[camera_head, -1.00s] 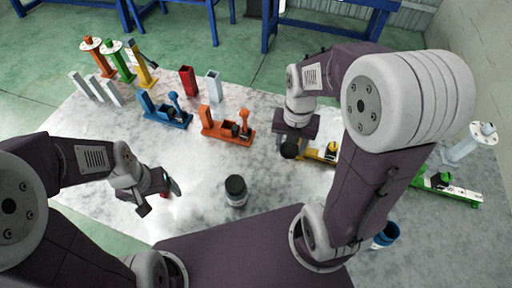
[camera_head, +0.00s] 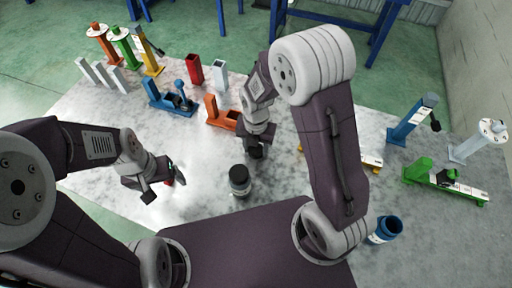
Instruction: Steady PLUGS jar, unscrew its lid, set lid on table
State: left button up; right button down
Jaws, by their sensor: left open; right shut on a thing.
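The jar (camera_head: 239,181) stands upright near the table's front edge, with a black top and a pale label band; its lettering is too small to read. My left gripper (camera_head: 164,187) is open, low over the table to the left of the jar and apart from it. My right gripper (camera_head: 256,150) is shut on a small dark thing, just behind and right of the jar, apart from it in the picture. I cannot tell if the dark thing is a lid, or if the jar's black top is a lid.
A blue chassis (camera_head: 168,99) and an orange one (camera_head: 217,116) stand behind. A red tube (camera_head: 194,71) and a white tube (camera_head: 219,74) stand farther back. A green chassis (camera_head: 445,181) and a blue cup (camera_head: 385,229) are at right. Table between the blue chassis and jar is clear.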

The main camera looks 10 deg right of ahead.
aim_at(256, 150)
jog(key=shift+f, duration=0.1)
